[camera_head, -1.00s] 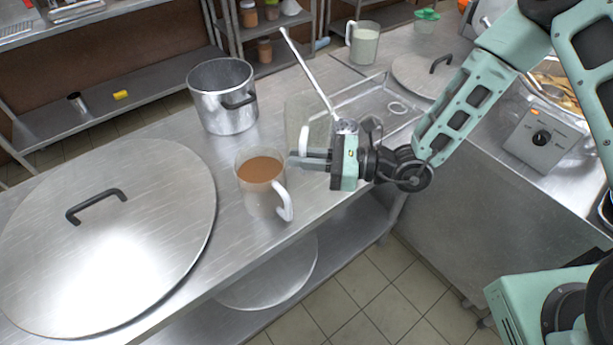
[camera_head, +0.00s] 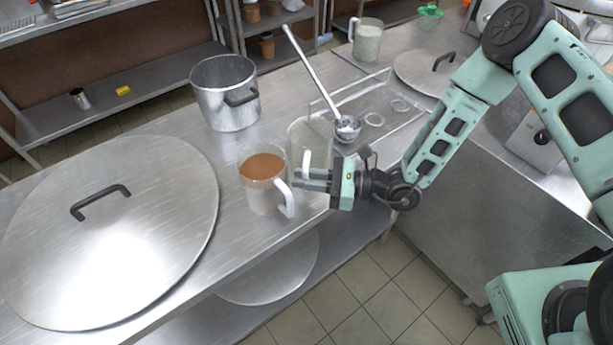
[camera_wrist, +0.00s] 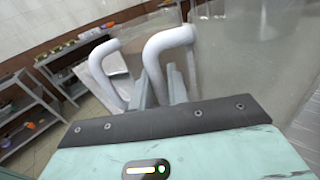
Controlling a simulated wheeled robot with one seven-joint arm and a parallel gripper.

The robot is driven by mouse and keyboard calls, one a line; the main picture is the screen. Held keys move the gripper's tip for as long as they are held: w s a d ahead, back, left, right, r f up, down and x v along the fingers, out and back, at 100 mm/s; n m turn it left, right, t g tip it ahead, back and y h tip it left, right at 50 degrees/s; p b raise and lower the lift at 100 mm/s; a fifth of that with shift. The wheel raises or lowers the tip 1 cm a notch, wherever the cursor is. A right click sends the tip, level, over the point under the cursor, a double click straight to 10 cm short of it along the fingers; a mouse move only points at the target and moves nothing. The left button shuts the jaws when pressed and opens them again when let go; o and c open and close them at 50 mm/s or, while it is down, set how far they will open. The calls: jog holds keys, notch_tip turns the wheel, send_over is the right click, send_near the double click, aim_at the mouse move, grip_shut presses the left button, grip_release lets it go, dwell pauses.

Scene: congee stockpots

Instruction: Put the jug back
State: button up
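A clear jug of brown liquid (camera_head: 262,193) stands upright on the steel counter, its white handle towards my side. An empty-looking clear jug (camera_head: 312,132) stands just behind it, also with a white handle. My gripper (camera_head: 304,180) is low at the handles, right of the brown jug and in front of the empty one. In the wrist view, the fingers flank one limb of the right white handle (camera_wrist: 165,45), which joins a large clear wall. A second white handle (camera_wrist: 98,68) is just left. I cannot tell whether the fingers press on the handle.
A ladle (camera_head: 347,128) leans over a clear shallow tray (camera_head: 385,112) behind my gripper. A steel pot (camera_head: 225,100) and a large round lid (camera_head: 150,220) are to the left. A jug of whitish liquid (camera_head: 367,42) and another lid (camera_head: 425,75) are at the back.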

jog(key=shift+o, duration=1.1)
jog(key=shift+r, duration=0.1)
